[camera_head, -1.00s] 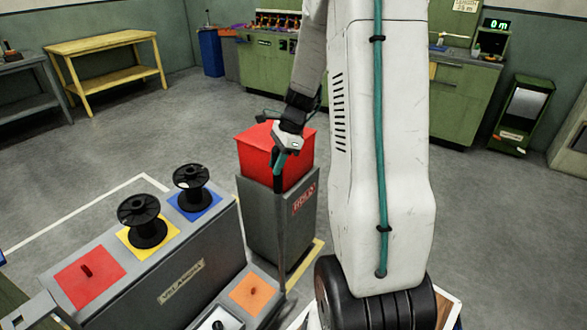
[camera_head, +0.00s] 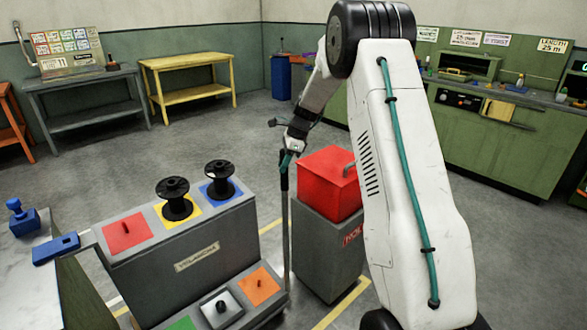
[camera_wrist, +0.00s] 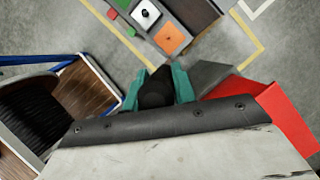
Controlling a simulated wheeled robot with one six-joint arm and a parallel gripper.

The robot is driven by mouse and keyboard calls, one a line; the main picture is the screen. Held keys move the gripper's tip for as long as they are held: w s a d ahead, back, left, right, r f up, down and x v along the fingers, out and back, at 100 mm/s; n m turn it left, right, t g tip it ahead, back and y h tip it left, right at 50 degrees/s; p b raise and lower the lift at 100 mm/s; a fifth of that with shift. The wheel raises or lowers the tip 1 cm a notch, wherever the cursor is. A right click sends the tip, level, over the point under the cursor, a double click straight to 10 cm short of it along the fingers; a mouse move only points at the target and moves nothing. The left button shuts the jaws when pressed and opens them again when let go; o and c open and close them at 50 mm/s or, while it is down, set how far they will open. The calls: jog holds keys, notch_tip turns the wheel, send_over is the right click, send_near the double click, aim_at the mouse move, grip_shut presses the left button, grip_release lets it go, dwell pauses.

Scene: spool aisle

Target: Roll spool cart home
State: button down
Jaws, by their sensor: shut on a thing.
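The spool cart (camera_head: 235,241) is a grey two-level cart at lower left in the head view. Its upper level has red (camera_head: 125,231), yellow and blue pads. One black spool (camera_head: 174,197) stands upright on the yellow pad and another (camera_head: 220,178) on the blue pad. The red pad holds only a small peg. The lower level has green, white and orange (camera_head: 260,286) pads. An upright post (camera_head: 286,225) rises at the cart's right end. My gripper (camera_head: 291,150) is shut on its dark top. In the wrist view, teal fingertips (camera_wrist: 157,90) flank this dark round grip (camera_wrist: 156,88).
A red box (camera_head: 328,185) on a grey stand is close right of the post. A yellow floor line (camera_head: 343,304) runs beside the stand. Open floor lies behind the cart, before the yellow table (camera_head: 190,63).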

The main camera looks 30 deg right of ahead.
jog(key=shift+w+r, duration=0.15)
jog(key=shift+w, duration=0.45)
jog(key=c, duration=1.1)
grip_release()
jog(key=shift+w+a, duration=0.1)
jog(key=shift+c, duration=0.2)
jog(key=v, duration=0.7)
jog(key=shift+d+r, duration=0.2)
jog(key=shift+r, duration=0.1)
